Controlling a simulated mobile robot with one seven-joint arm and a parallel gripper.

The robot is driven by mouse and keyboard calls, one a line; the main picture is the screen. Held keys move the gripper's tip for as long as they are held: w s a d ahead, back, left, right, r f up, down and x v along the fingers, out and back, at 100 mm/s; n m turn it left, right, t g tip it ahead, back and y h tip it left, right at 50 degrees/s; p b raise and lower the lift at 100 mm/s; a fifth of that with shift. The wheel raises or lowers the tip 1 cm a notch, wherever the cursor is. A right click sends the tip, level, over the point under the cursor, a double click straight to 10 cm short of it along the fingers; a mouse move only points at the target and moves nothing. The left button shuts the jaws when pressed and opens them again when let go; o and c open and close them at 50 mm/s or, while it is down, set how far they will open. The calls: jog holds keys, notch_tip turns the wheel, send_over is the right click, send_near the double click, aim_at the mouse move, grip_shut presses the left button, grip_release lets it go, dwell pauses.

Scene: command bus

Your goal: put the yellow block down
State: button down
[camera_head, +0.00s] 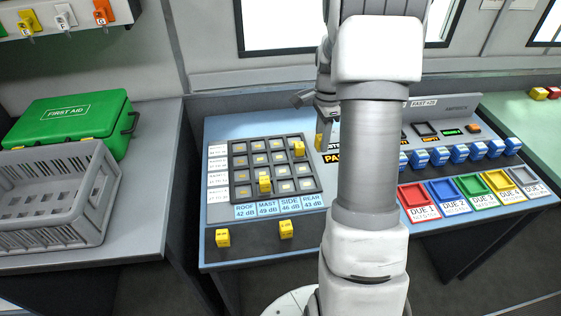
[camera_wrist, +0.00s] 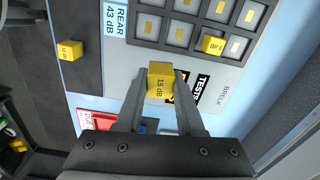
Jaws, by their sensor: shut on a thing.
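My gripper (camera_wrist: 161,88) is shut on a yellow block marked 15 dB (camera_wrist: 160,70), with one finger on each side of it. In the head view the gripper (camera_head: 325,112) is partly hidden behind my arm, and the held block (camera_head: 319,141) shows just right of the dark socket grid (camera_head: 249,193). The block is over the panel beside the TEST label (camera_wrist: 201,90). I cannot tell whether it touches the surface.
Two yellow blocks (camera_head: 222,238) (camera_head: 286,229) stand on the panel's front strip. Blue blocks (camera_head: 438,156) and coloured DUE trays (camera_head: 416,196) are at the right. A grey crate (camera_head: 88,160) and a green first aid case (camera_head: 66,113) are at the left. Many grid sockets are empty.

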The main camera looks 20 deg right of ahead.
jog(key=shift+w+d+r+m, duration=0.1)
jog(key=shift+d+r+m, duration=0.1)
jog(key=shift+d+m, duration=0.3)
jog(key=shift+w+d, duration=0.1)
jog(key=shift+w, duration=0.05)
send_over(282, 171)
notch_tip(282, 171, down, 7)
jog(key=shift+d+r+b, duration=0.1)
jog(key=shift+b, duration=0.25)
jog(key=shift+f+b, duration=0.4)
jog(key=shift+f, duration=1.9)
jog(key=c, duration=0.5)
grip_release()
jog(key=shift+r, duration=0.1)
jog(key=shift+r, duration=0.1)
